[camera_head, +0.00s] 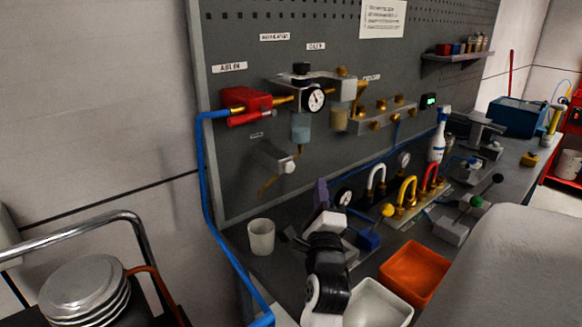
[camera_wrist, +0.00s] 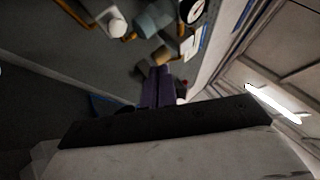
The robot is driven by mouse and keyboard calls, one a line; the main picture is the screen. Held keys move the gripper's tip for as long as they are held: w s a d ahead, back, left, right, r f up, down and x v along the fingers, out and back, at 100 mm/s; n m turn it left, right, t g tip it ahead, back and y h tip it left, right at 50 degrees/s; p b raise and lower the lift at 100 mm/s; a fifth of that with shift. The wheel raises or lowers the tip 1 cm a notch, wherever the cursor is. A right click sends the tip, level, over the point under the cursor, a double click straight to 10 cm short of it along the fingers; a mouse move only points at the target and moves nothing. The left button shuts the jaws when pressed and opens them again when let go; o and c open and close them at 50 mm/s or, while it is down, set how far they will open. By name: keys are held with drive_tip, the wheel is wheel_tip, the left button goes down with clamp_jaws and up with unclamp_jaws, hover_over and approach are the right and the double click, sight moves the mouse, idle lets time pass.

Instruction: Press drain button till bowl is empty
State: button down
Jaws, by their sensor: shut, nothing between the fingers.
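The filter bowl (camera_head: 301,128) hangs under the gauge unit on the grey panel and looks blue-grey inside. I cannot read the liquid level. My gripper (camera_head: 321,184) has purple fingers, which are shut and empty. It is below and slightly right of the bowl, apart from it. In the wrist view the fingers (camera_wrist: 158,72) point up toward the hanging bowls.
A tan second bowl (camera_head: 339,119) hangs right of the filter bowl. A grey block with a white knob (camera_head: 289,167) juts out below left. A pale cup (camera_head: 261,237) stands on the bench. Colored padlocks (camera_head: 407,191), an orange tray (camera_head: 414,273) and a white tray (camera_head: 376,304) lie right.

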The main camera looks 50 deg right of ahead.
sight(290, 168)
drive_tip(key=w+p, duration=0.2)
drive_tip(key=w, duration=0.5)
drive_tip(key=shift+d+p, duration=0.3)
drive_tip(key=shift+d, duration=0.1)
idle(1.6)
drive_tip(key=shift+w+p, duration=0.3)
drive_tip(key=shift+w, duration=0.05)
drive_tip(key=shift+w+d, duration=0.1)
drive_tip(key=shift+w, duration=0.4)
idle(0.8)
drive_tip(key=shift+s, duration=0.9)
